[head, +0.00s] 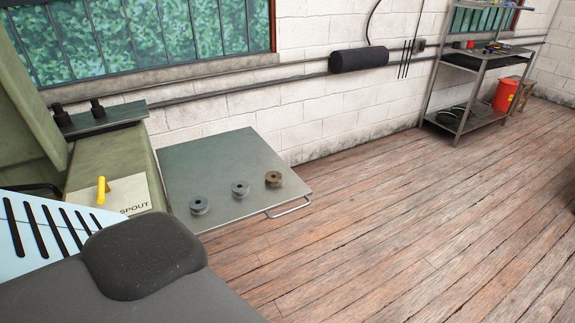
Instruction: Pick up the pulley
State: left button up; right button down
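Three small spool-shaped parts that look like pulleys stand in a slanting row on a flat grey metal plate (215,160). The nearest grey one (199,205) is at the left, near the plate's front edge. A lighter grey one (240,189) stands in the middle. A brown, rusty-looking one (273,179) stands at the right. They stand apart from each other. I cannot tell which is the task's pulley. Neither of my grippers shows in the head view.
A green machine (105,165) with a yellow handle (102,190) and a "SPOUT" label stands left of the plate. The plate has a metal handle (290,208) at its front right. A shelf (470,100) and red bucket (505,95) stand far right. Wooden floor between is clear.

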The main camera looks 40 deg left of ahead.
aim_at(273, 178)
jog(key=i+j, duration=0.6)
jog(key=i, duration=0.2)
